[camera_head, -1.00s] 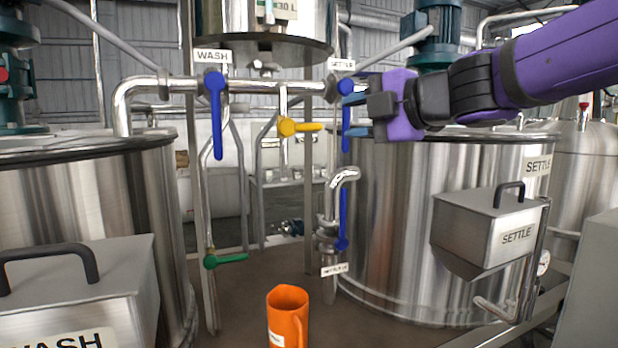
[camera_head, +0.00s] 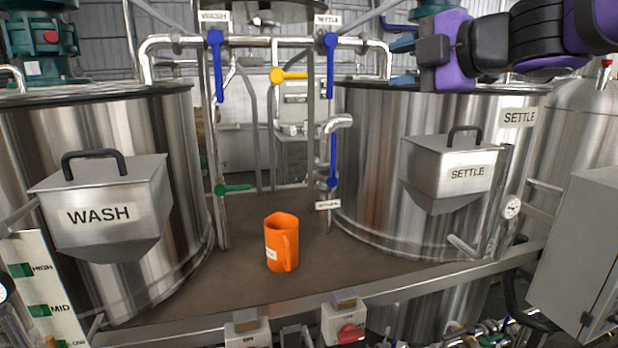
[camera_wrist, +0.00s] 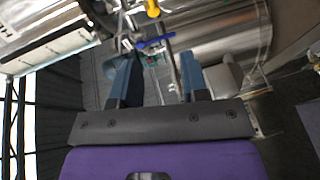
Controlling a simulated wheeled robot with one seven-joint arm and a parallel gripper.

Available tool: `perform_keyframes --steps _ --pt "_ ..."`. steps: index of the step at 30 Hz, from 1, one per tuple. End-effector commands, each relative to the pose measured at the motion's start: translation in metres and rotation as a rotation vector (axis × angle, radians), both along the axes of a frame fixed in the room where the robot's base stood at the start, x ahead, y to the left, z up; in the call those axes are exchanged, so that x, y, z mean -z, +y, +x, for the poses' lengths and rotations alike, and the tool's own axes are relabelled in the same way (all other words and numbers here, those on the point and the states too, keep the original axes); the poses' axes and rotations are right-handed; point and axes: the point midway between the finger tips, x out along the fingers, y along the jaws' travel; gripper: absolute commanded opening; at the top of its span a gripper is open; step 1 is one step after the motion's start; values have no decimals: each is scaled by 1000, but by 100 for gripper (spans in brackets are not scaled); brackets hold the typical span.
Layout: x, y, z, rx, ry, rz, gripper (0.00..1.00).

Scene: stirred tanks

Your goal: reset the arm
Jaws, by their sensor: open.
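My gripper (camera_head: 402,38) is at the upper right in the head view, in front of the upper part of the SETTLE tank (camera_head: 375,150) and pointing left. In the wrist view its two blue fingers (camera_wrist: 157,82) stand apart with nothing held between them. The blue SETTLE valve handle (camera_head: 330,68) hangs down to the left of the gripper, apart from it in the head view. A blue handle (camera_wrist: 155,41) also shows beyond the fingertips in the wrist view; I cannot tell which valve it belongs to.
The WASH tank (camera_head: 60,135) stands at the left. An orange jug (camera_head: 281,243) stands on the brown floor plate between the tanks. A yellow handle (camera_head: 290,76), a blue WASH handle (camera_head: 216,65) and a green handle (camera_head: 235,188) are on the pipework. A grey cabinet (camera_head: 580,250) is at the right.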

Motion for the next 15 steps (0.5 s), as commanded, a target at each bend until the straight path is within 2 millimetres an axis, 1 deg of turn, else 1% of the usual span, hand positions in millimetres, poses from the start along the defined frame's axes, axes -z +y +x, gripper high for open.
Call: perform_keyframes --steps 8,11,15 --pt "-3 -27 2 162 27 98 41" --pt "-2 -41 2 240 45 147 41" --pt "2 -66 -1 383 87 235 41"
